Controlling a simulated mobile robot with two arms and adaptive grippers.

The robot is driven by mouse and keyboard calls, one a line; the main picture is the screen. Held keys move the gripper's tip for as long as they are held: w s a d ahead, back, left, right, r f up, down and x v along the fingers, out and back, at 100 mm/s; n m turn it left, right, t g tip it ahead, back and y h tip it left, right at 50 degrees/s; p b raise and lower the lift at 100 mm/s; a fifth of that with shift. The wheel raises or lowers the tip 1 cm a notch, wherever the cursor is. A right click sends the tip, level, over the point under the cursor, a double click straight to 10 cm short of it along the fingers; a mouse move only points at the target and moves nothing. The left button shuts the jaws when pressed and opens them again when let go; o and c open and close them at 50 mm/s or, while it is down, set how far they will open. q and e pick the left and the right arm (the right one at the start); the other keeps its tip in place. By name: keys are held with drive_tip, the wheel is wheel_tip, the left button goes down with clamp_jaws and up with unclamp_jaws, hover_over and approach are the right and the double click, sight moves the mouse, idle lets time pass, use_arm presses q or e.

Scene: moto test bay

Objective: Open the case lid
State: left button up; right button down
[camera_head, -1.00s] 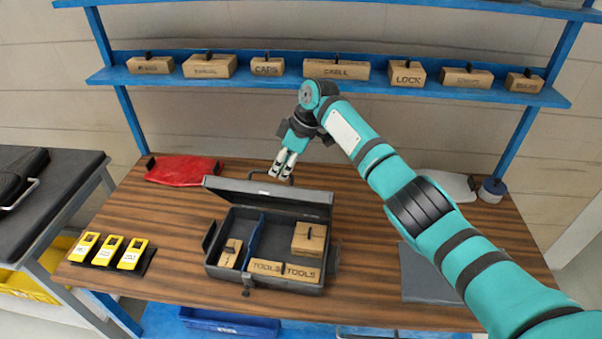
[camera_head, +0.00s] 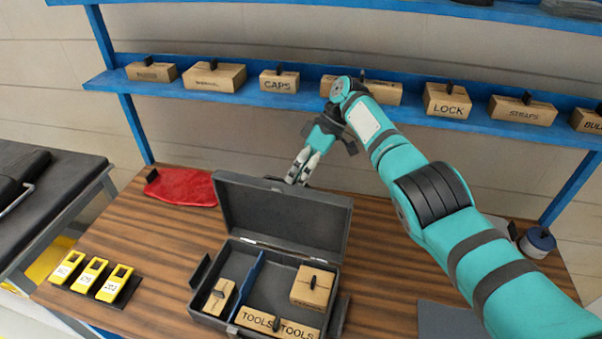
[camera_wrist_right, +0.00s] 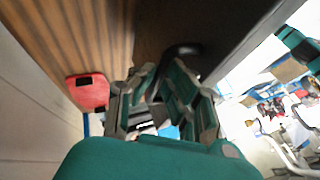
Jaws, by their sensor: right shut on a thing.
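The grey case (camera_head: 338,300) stands on the wooden table with its lid (camera_head: 285,212) swung up, near upright, and its inside in view. Inside are a blue divider (camera_head: 251,274), a box (camera_head: 314,286) at the right and several smaller labelled boxes at the left and front. My right gripper (camera_head: 298,180) is at the lid's top edge, shut on the lid handle, which is mostly hidden behind the edge. In the right wrist view the dark handle (camera_wrist_right: 183,49) shows at the fingers (camera_wrist_right: 164,78), beside the dark lid. My left gripper is not in view.
A red pouch (camera_head: 183,187) lies at the back left of the table. Several yellow devices (camera_head: 90,275) stand at the front left. A blue shelf (camera_head: 300,92) with labelled boxes runs behind. The wooden surface left of the case is partly clear.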

drive_tip(key=shift+s+d+f, duration=0.15)
drive_tip(key=shift+s+f, duration=0.2)
drive_tip(key=shift+f, duration=0.3)
drive_tip(key=c, duration=1.7)
unclamp_jaws()
drive_tip(key=o, duration=0.3)
drive_tip(key=shift+w, duration=0.3)
wheel_tip(320, 180, up, 10)
drive_tip(key=shift+r, duration=0.1)
